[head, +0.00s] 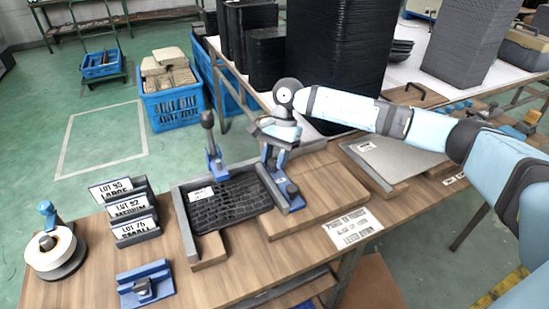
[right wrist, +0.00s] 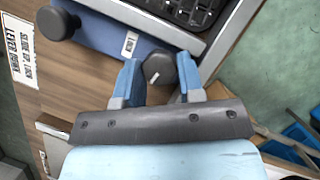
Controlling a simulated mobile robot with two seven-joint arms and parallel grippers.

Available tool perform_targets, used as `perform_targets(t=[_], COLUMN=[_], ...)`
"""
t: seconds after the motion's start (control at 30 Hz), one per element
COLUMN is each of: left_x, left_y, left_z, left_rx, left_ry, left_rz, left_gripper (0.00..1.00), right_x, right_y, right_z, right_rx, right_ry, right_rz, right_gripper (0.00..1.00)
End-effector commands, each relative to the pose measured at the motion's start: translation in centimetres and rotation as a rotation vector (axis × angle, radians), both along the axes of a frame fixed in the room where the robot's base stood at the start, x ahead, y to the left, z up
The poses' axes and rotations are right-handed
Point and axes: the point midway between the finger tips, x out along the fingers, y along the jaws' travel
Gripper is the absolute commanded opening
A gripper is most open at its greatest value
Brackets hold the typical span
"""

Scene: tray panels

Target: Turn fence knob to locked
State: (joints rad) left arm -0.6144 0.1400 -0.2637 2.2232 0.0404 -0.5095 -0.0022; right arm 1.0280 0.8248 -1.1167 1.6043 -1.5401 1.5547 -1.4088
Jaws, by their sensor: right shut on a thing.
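The fence (head: 284,192) is a blue bar beside the black mesh tray (head: 229,199); it also shows in the right wrist view (right wrist: 105,35). The fence knob (right wrist: 159,66) is round and black with a short white mark on its lower left. A white LOCK label (right wrist: 130,43) lies up and left of it, and the mark does not point at the label. My right gripper (right wrist: 158,80) has its two blue fingers shut on opposite sides of the knob. In the head view my right gripper (head: 277,150) hides this knob. My left gripper is not in view.
A second black knob (head: 292,189) stands at the fence's near end. An upright lever with a black ball (head: 207,119) stands left of my gripper. Lot signs (head: 131,207), a tape roll (head: 52,250) and tall black tray stacks (head: 337,55) surround the work area.

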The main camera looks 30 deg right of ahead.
Motion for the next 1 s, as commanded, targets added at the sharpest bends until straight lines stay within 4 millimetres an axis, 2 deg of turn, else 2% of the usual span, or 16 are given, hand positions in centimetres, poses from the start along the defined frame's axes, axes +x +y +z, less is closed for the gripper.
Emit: perform_targets(t=[1.0], left_x=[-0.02], left_y=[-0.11], left_z=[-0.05], left_rx=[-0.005], left_ry=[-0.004], left_rz=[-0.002], left_gripper=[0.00], right_x=[-0.59], right_y=[-0.02], right_z=[0.12], right_rx=[0.002], right_ry=[-0.003], right_rz=[-0.954], right_gripper=[0.12])
